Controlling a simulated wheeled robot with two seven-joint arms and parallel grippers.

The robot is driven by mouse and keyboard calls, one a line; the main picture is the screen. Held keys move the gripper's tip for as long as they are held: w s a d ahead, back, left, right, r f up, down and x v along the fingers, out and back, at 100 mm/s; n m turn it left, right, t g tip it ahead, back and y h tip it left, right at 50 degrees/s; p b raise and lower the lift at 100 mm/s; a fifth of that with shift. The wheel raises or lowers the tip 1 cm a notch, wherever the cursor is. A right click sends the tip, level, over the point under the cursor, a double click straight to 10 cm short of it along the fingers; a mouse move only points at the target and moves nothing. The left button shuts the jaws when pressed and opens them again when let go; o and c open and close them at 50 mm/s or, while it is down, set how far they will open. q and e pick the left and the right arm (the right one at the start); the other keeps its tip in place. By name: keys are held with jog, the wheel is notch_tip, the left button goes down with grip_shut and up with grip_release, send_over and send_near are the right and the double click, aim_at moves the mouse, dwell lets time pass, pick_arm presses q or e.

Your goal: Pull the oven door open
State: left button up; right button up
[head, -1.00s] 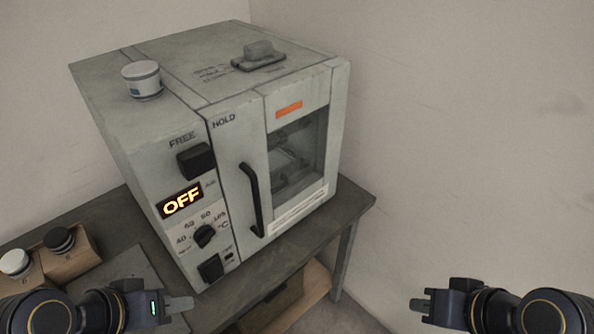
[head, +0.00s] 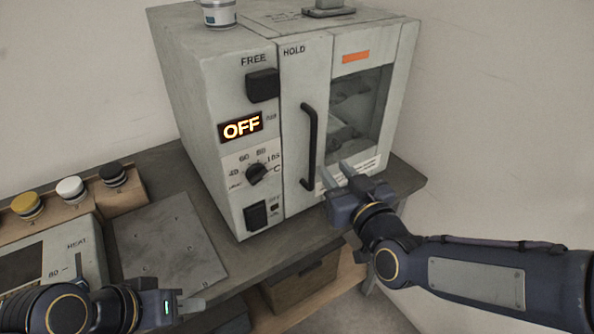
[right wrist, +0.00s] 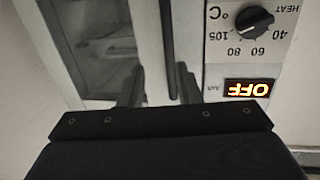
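The oven (head: 215,110) is a grey box on a table. Its door (head: 293,85) is shut, with a window and a black vertical bar handle (head: 308,150). My right gripper (head: 334,170) is open just right of the handle's lower end in the head view. In the right wrist view, which shows the oven upside down, the handle (right wrist: 168,45) lines up between the two spread fingers (right wrist: 160,80). Contact cannot be told. My left gripper (head: 190,306) is low at the left, away from the oven; its finger gap is not clear.
The oven panel shows a lit OFF display (head: 241,126) and a dial (head: 257,174). A grey plate (head: 170,240), a heater unit (head: 75,252) and several jars in wooden blocks stand left. A small tub (head: 218,14) sits on the oven. A wall stands behind.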

aim_at(314, 152)
jog(key=shift+t, duration=0.3)
jog(key=x, duration=0.2)
jog(key=a+x, duration=0.1)
jog(key=x, duration=0.2)
jog(key=p+x, duration=0.1)
jog(key=x, duration=0.2)
jog(key=shift+s+a, duration=0.1)
jog(key=shift+a, duration=0.15)
grip_shut()
